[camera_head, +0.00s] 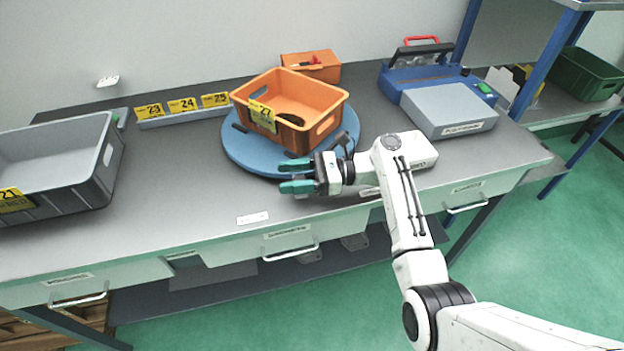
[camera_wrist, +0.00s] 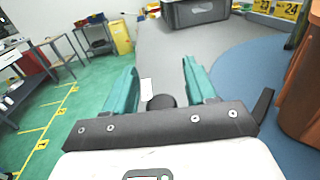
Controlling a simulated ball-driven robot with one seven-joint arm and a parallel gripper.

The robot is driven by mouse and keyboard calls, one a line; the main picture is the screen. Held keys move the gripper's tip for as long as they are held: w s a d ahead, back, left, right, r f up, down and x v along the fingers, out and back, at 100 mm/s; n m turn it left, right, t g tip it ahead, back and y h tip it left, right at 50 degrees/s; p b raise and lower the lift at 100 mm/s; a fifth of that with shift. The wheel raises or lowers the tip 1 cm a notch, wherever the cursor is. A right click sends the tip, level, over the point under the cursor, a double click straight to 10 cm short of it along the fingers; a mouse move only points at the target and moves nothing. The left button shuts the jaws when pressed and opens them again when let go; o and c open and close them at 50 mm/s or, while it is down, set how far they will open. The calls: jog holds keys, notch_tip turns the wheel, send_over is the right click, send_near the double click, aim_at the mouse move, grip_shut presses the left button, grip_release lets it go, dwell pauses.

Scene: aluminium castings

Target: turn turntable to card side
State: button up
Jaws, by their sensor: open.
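The blue round turntable (camera_head: 238,150) lies on the grey workbench. An orange crate (camera_head: 318,98) stands on it, with a yellow card marked 27 (camera_head: 262,116) on its left-facing side. Dark pads show at the turntable's edge. My gripper (camera_head: 282,177) is at the turntable's front edge, its teal fingers pointing left and apart with nothing between them. I cannot tell whether it touches the turntable. In the wrist view the open fingers (camera_wrist: 160,85) show, with the turntable (camera_wrist: 236,75) and the crate (camera_wrist: 301,105) to their right.
A grey bin (camera_head: 88,185) marked 21 stands at the left. Yellow cards 23, 24 and 25 (camera_head: 182,105) stand in a rail behind. A small orange box (camera_head: 312,66) is at the back. A blue device with a grey box (camera_head: 448,110) is at the right. The bench's front left is clear.

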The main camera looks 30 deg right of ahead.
jog(key=s+r+p, duration=0.1)
jog(key=s+r, duration=1)
jog(key=s, duration=0.3)
jog(key=shift+a+r, duration=0.35)
jog(key=shift+c, duration=0.5)
